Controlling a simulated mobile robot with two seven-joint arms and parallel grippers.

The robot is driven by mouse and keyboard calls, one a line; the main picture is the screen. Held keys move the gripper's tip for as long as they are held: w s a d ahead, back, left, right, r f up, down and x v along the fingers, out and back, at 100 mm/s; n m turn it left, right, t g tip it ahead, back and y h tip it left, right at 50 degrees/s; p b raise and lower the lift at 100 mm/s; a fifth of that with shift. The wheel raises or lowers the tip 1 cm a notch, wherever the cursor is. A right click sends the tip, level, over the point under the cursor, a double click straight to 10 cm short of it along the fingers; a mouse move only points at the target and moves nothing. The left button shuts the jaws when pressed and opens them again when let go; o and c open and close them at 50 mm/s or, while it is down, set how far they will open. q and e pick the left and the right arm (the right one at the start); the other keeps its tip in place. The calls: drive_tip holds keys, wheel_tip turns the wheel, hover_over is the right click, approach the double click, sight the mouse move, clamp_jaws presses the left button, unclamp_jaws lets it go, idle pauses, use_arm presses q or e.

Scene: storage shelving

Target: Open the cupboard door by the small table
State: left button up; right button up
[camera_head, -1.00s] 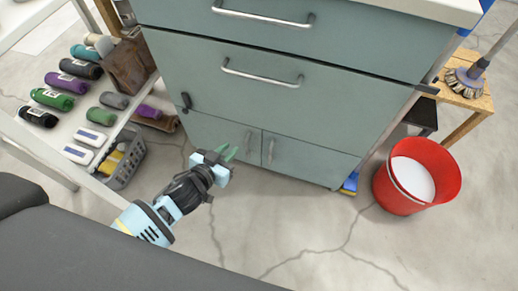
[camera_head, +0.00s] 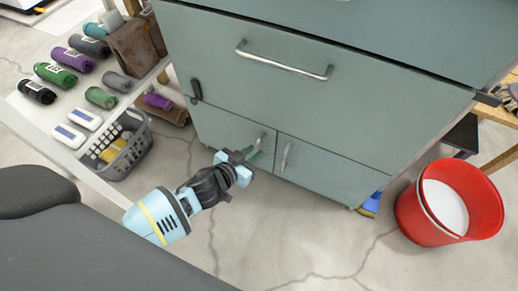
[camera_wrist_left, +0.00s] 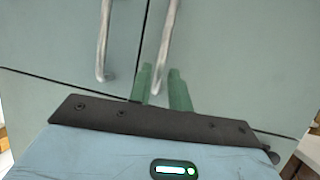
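The grey-green cupboard has two low doors, the left door (camera_head: 225,128) and the right door (camera_head: 330,170), both shut. Each has an upright metal bar handle: the left door's handle (camera_head: 262,137) and the right door's handle (camera_head: 286,156). The small wooden table (camera_head: 503,145) stands at the right, partly cut off. My left gripper (camera_head: 255,153), with green fingers, is at the left door's handle. In the left wrist view its fingers (camera_wrist_left: 162,90) are apart, with one handle's end appearing between them; contact cannot be told. My right gripper is not in view.
A wide drawer (camera_head: 300,90) with a bar handle sits above the doors. A red bucket (camera_head: 420,215) stands on the floor at right, near a blue-yellow item (camera_head: 371,204). A shelf with rolled cloths and a grey basket (camera_head: 125,160) is at left.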

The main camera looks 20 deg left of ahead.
sight(258, 163)
use_arm(q)
drive_tip(key=shift+b+x, duration=0.7)
drive_tip(key=shift+x, duration=1.15)
drive_tip(key=shift+r, duration=0.1)
drive_tip(key=shift+c, duration=0.5)
clamp_jaws()
